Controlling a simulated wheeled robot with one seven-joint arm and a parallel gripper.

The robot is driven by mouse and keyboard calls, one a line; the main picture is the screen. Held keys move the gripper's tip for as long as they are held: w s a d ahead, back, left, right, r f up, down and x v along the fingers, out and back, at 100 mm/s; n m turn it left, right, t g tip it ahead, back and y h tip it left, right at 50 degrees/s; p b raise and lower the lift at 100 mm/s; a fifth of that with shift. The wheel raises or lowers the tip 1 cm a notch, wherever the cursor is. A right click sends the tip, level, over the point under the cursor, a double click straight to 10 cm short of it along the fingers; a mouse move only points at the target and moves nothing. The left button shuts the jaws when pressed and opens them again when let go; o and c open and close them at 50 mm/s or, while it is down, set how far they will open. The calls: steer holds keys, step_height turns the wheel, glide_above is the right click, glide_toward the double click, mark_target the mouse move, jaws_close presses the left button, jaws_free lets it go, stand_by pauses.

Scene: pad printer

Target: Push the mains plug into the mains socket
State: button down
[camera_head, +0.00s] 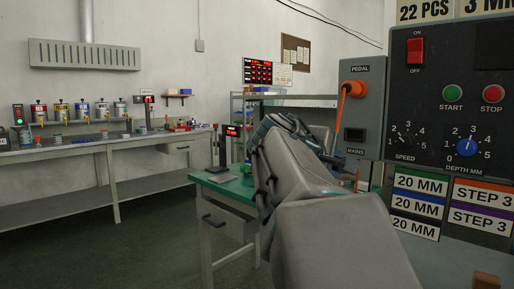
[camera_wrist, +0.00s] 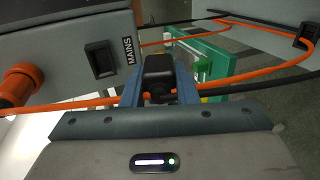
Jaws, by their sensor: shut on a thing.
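The black mains plug (camera_wrist: 158,70) is between the two blue fingers of my gripper (camera_wrist: 160,84) in the wrist view. The gripper is shut on it. The dark mains socket (camera_wrist: 101,59), marked MAINS, is in the grey panel to the left of the plug in the wrist view. The socket looks empty, and the plug is apart from it. In the head view the socket (camera_head: 355,135) is low on the side box of the printer, just right of my arm. My arm hides the gripper and plug there.
An orange connector (camera_head: 353,89) sits in the PEDAL socket above; its orange cable (camera_wrist: 270,70) runs past my gripper in the wrist view. A black cable (camera_wrist: 285,83) runs off to the right. The printer's control panel (camera_head: 450,100) stands right; a green-topped bench (camera_head: 228,188) is beyond my arm.

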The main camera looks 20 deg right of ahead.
steer(key=r+h+b, duration=0.1)
steer(key=b, duration=0.1)
steer(key=r+t+h+b, duration=0.1)
steer(key=r+b, duration=0.1)
steer(key=r+h+b, duration=0.1)
steer(key=shift+s+a+r+h+b, duration=0.2)
steer(key=shift+a+h+b, duration=0.1)
steer(key=shift+b, duration=0.1)
steer(key=shift+w+d+r+t, duration=0.1)
steer(key=shift+d+r+t, duration=0.05)
steer(key=shift+r+t, duration=0.2)
steer(key=shift+x, duration=1.35)
steer(key=shift+d+r, duration=0.1)
steer(key=shift+d, duration=0.05)
steer(key=shift+w+d, duration=0.25)
steer(key=shift+d, duration=0.2)
steer(key=shift+w+d, duration=0.2)
steer(key=shift+d, duration=0.3)
steer(key=c, duration=1.1)
jaws_free()
steer(key=shift+d, duration=0.1)
steer(key=shift+o, duration=0.2)
